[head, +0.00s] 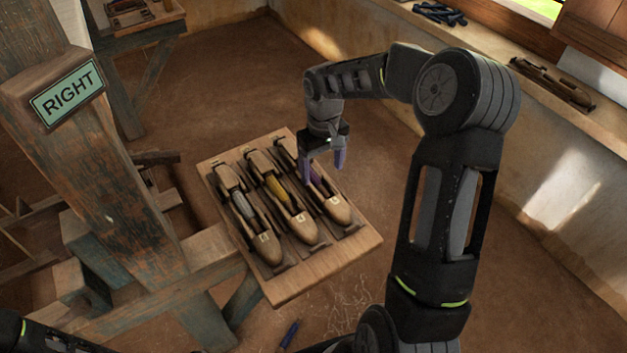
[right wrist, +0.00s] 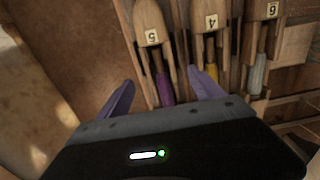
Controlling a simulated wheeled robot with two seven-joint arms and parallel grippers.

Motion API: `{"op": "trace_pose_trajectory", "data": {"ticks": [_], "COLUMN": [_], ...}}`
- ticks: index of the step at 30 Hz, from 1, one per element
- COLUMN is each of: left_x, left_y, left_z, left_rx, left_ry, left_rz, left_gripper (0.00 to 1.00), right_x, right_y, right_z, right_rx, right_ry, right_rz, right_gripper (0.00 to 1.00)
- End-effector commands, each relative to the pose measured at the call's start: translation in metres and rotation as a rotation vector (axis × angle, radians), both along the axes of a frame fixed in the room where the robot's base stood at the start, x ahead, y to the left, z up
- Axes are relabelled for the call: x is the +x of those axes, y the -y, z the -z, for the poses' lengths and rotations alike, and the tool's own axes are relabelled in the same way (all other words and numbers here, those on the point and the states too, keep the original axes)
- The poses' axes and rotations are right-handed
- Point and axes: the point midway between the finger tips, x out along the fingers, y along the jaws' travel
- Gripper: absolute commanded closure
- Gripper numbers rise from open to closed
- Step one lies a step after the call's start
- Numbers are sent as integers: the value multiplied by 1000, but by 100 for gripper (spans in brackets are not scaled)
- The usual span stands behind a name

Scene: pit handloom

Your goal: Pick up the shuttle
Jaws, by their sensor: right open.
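Three wooden shuttles lie side by side on a wooden board (head: 355,248). The left one (head: 243,207) carries a pale grey bobbin, the middle one (head: 299,226) a yellow bobbin, the right one (head: 338,209) a purple bobbin. In the right wrist view they carry labels: 5 on the purple-bobbin shuttle (right wrist: 150,18), 4 on the yellow-bobbin one (right wrist: 210,45), 6 on the grey-bobbin one (right wrist: 264,32). My right gripper (head: 323,167) is open and empty above the purple-bobbin shuttle, its purple fingers on either side of it in the wrist view. Whether they touch is unclear. My left gripper is out of view.
A worn post with a RIGHT sign (head: 67,93) stands left of the board, on timber framing. A wall ledge (head: 480,42) at the upper right holds dark items and another wooden tool (head: 552,82). A blue object (head: 290,333) lies on the floor below the board.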

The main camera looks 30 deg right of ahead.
Motion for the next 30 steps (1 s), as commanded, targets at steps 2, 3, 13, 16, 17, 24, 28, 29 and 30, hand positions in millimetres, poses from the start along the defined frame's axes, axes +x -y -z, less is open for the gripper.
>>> {"op": "trace_pose_trajectory", "data": {"ticks": [2, 3, 13, 16, 17, 24, 28, 29, 30], "left_x": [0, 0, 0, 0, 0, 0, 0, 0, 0], "left_y": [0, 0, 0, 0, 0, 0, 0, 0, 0], "left_z": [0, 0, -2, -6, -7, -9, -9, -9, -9], "left_rx": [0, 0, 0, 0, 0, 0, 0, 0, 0], "left_ry": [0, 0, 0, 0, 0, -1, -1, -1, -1], "left_rz": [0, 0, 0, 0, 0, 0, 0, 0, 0], "left_gripper": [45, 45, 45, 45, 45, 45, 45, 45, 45], "right_x": [0, 0, 0, 1, 1, 3, 3, 3, 3], "right_y": [0, 0, 0, 0, 0, 0, 0, 0, 0], "right_z": [4, 4, 11, 23, 28, 56, 57, 56, 56], "right_rx": [0, 0, 1, 2, 2, 2, 2, 2, 2], "right_ry": [0, 1, -1, -3, -4, 0, 2, 2, 2], "right_rz": [-1, -1, -1, -1, -1, -1, 0, 0, 0], "right_gripper": [24, 24, 24, 24, 24, 24, 24, 24, 24]}}
